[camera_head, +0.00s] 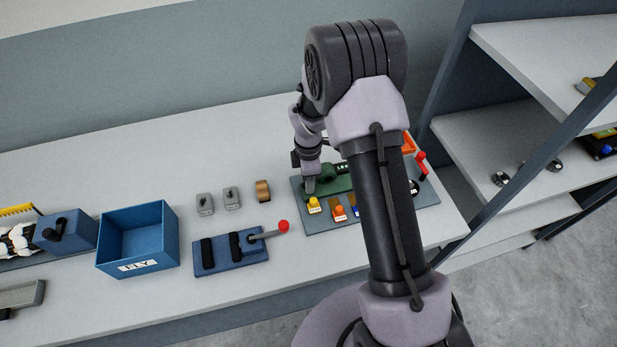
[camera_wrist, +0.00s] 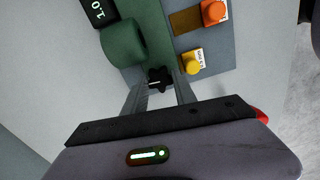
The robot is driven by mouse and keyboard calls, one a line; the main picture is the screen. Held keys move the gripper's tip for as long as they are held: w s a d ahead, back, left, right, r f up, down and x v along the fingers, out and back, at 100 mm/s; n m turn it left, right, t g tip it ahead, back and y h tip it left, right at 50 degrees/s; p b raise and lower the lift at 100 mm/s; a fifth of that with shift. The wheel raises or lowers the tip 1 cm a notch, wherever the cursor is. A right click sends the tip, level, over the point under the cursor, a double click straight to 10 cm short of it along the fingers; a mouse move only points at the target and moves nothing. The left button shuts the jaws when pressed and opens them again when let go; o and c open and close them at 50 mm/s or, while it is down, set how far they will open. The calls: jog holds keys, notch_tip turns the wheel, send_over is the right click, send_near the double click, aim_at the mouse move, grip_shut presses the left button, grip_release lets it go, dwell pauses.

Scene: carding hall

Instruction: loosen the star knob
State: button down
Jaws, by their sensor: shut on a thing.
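The star knob (camera_wrist: 159,77) is small and black and shows in the wrist view at the end of a green machine body (camera_wrist: 124,43). My gripper (camera_wrist: 160,86) has its two fingers on either side of the knob and is shut on it. In the head view my gripper (camera_head: 309,184) points down at the left end of the green body (camera_head: 335,184), which sits on a grey-blue base plate (camera_head: 320,219). The knob is hidden there behind my gripper, and my arm covers part of the plate.
Yellow (camera_head: 314,205) and orange (camera_head: 339,213) knobs stand on the plate close to my gripper. A blue clamp with a red-tipped lever (camera_head: 283,226) lies to the left. A blue bin (camera_head: 170,245) stands further left. A shelf rack (camera_head: 520,140) is at right.

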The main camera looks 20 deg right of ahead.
jog(key=shift+n, duration=0.6)
jog(key=c, duration=1.3)
grip_release()
jog(key=shift+r, duration=0.1)
notch_tip(320, 180, up, 17)
jog(key=p, duration=0.4)
jog(key=shift+r, duration=0.15)
